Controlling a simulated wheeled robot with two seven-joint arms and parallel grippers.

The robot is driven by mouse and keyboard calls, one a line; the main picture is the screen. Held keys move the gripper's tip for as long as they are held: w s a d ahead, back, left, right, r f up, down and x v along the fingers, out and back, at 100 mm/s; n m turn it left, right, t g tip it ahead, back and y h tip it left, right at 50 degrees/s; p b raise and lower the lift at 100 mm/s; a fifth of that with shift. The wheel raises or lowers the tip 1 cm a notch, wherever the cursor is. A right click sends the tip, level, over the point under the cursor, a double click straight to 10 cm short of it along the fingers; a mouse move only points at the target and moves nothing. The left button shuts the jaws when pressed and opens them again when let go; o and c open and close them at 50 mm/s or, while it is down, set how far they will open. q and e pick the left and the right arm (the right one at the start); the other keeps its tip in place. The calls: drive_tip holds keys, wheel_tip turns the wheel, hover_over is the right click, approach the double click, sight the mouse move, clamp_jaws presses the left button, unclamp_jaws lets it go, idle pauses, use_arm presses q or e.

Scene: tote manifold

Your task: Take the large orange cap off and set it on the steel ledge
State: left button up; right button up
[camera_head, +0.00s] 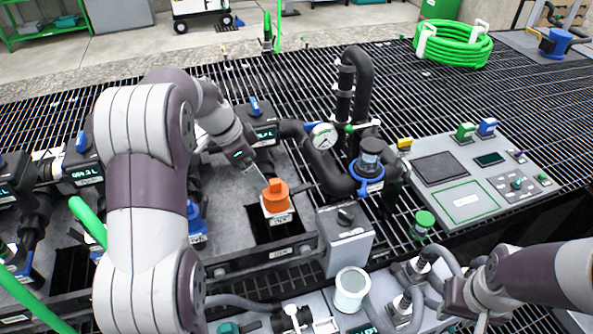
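The large orange cap (277,190) sits upright on a white labelled neck (279,215) in the grey tote bay at the middle. My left gripper (259,181) reaches down from the upper left, with its grey fingers right beside the cap. I cannot tell whether the fingers touch or close around it. My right gripper (462,298) is low at the right, close to the grey hoses and steel fittings; its fingers do not show clearly. A light steel surface (262,322) runs along the bottom edge and may be the ledge.
A grey switch box (346,246) stands right of the bay, with a white cup (351,290) in front. Black pipes with a gauge (323,136) rise behind. A control panel (510,210) is at the right, and a green hose coil (453,46) lies on open grating.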

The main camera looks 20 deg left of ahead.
sight(274, 180)
use_arm(q)
drive_tip(key=b+x, duration=0.1)
drive_tip(key=x, duration=0.1)
drive_tip(key=b+x, duration=0.1)
drive_tip(key=b, duration=0.1)
drive_tip(key=b+x, duration=0.2)
drive_tip(key=shift+w+d+f, duration=0.2)
drive_tip(key=shift+w, duration=0.15)
drive_tip(key=b+x, duration=0.1)
drive_tip(key=x, duration=0.6)
drive_tip(key=shift+s+b, duration=0.1)
drive_tip(key=shift+b, duration=0.2)
drive_tip(key=c, duration=1.2)
drive_tip(key=shift+o, duration=0.2)
drive_tip(key=shift+a+r, duration=0.1)
drive_tip(key=shift+r, duration=0.45)
wheel_tip(274, 180, up, 3)
drive_tip(key=shift+r+p, duration=0.15)
drive_tip(key=shift+p, duration=0.4)
drive_tip(key=w+d+r+p, duration=0.1)
drive_tip(key=w+d+r, duration=0.1)
drive_tip(key=d+r, duration=0.4)
drive_tip(key=d, duration=0.5)
drive_tip(key=shift+d+r+p, duration=0.3)
drive_tip(key=shift+r, duration=0.05)
